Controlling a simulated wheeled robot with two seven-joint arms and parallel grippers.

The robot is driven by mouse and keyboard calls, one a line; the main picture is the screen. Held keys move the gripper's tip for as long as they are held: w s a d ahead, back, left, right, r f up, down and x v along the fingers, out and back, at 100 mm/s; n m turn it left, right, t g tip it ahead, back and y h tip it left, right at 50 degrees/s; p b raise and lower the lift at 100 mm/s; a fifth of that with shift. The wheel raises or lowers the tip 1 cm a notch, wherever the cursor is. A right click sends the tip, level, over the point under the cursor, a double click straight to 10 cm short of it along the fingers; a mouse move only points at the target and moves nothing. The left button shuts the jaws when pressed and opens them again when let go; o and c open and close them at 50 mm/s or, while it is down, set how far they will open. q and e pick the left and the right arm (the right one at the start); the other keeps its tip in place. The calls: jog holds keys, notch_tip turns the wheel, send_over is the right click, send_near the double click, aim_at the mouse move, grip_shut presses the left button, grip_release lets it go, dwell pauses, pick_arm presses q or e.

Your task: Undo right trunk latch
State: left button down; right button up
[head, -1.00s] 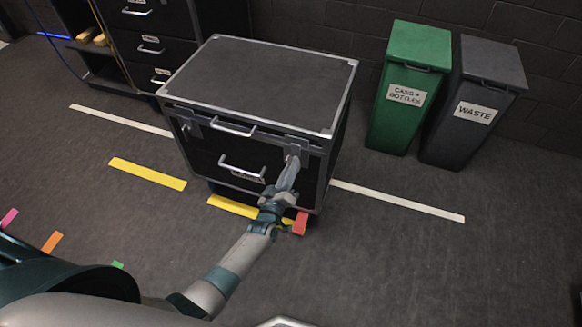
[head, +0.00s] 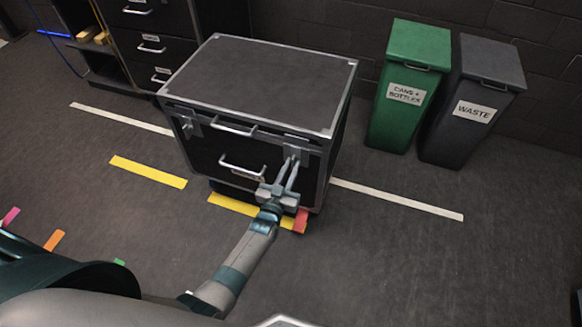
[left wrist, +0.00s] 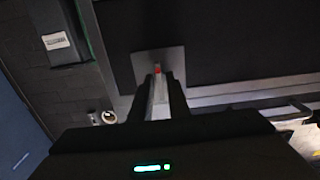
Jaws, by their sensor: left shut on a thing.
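The trunk (head: 262,80) is a black case with metal edges, its lid shut. The right trunk latch (head: 297,150) is a grey metal plate with a lever at the front's upper right. My left gripper (head: 292,163) is at this latch from the front and below. In the left wrist view the gripper (left wrist: 158,90) is shut on the latch lever (left wrist: 159,100), with the latch plate (left wrist: 146,66) and a small red spot behind it. The left trunk latch (head: 187,121) is at the front's upper left. My right gripper is in no view.
A green cans and bottles bin (head: 410,85) and a grey waste bin (head: 470,100) stand to the right. A drawer cabinet (head: 150,40) stands behind left. Yellow tape (head: 148,172) and a red piece (head: 301,221) lie on the floor. Floor in front is mostly clear.

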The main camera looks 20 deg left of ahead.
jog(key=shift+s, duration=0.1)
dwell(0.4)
pick_arm(q)
jog(key=c, duration=1.9)
grip_release()
jog(key=shift+s, duration=0.1)
jog(key=s, duration=1.7)
jog(key=shift+s+a, duration=0.15)
jog(key=shift+a, duration=0.15)
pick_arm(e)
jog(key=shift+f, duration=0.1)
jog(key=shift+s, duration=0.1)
